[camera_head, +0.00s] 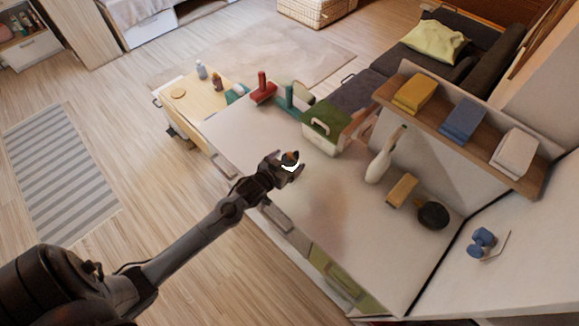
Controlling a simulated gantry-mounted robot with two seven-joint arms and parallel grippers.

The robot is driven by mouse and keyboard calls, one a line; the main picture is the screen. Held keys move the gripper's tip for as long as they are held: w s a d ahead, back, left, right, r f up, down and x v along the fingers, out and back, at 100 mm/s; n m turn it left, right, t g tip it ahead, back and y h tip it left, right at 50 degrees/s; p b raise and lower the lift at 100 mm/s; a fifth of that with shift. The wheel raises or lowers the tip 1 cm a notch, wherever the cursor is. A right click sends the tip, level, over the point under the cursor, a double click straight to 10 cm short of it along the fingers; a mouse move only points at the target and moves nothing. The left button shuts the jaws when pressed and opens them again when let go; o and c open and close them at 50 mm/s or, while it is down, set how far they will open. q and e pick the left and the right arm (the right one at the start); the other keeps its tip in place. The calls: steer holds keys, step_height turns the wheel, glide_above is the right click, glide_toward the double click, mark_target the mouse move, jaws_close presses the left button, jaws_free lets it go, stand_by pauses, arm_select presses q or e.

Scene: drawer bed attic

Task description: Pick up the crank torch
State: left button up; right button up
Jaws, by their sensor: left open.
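My left gripper (285,168) is over the near left part of the white counter (310,205), with its arm coming in from the lower left. It is open. A small object with orange, dark and white parts (291,159) is right at its fingertips and partly covered by them. It may be the crank torch, but it is too small to be sure. I cannot tell whether the fingers touch it. My right gripper is not in view.
A green box (325,130), a red item (263,88) and a teal item (290,98) stand behind the gripper. A white bottle-shaped item (380,164), a tan block (401,190) and a black round item (433,215) are to the right. A shelf (452,128) overhangs there.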

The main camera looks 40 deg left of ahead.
arm_select(q)
steer(key=shift+x, duration=1.85)
steer(key=shift+r, duration=0.1)
steer(key=shift+c, duration=0.2)
steer(key=c, duration=1.1)
